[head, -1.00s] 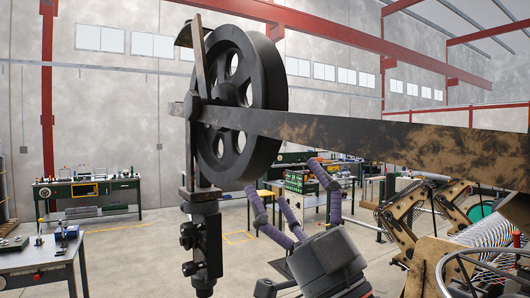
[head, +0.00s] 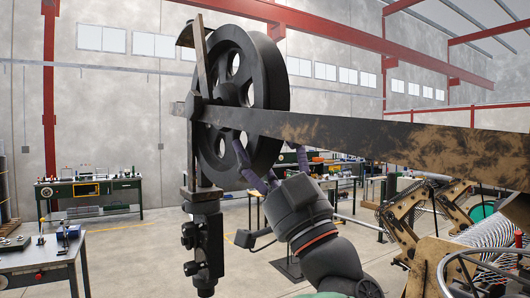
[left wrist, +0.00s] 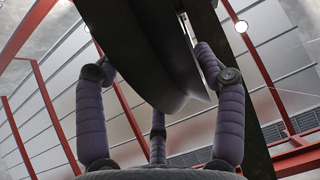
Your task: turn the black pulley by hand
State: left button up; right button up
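The black pulley (head: 268,88) is a spoked wheel standing upright, hung on a rusty metal beam (head: 400,140) beside an upright bracket (head: 197,90). My left gripper (head: 270,158) is just under the pulley's lower rim, fingers pointing up. In the left wrist view, the dark pulley (left wrist: 150,50) comes down between the spread, purple-padded fingers of my left gripper (left wrist: 155,75), one on each side and a third below. The fingers look open around the rim; I cannot tell whether they touch it. My right gripper is not in view.
A black fitting (head: 203,245) hangs below the bracket. The beam runs right above my left arm. A machine with wooden-looking levers and wire coils (head: 480,235) stands at the right.

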pick_arm(q)
jog(key=c, duration=0.9)
jog(key=shift+s+d+r+p, duration=0.15)
jog(key=shift+r+p, duration=0.35)
jog(key=shift+p, duration=0.3)
jog(key=shift+s+d+r+g+h+p, duration=0.15)
jog(key=shift+s+r+g+h+p, duration=0.1)
jog(key=shift+g+h+p, duration=0.3)
jog(key=shift+f, duration=0.1)
jog(key=shift+w, duration=0.1)
jog(key=o, duration=1.7)
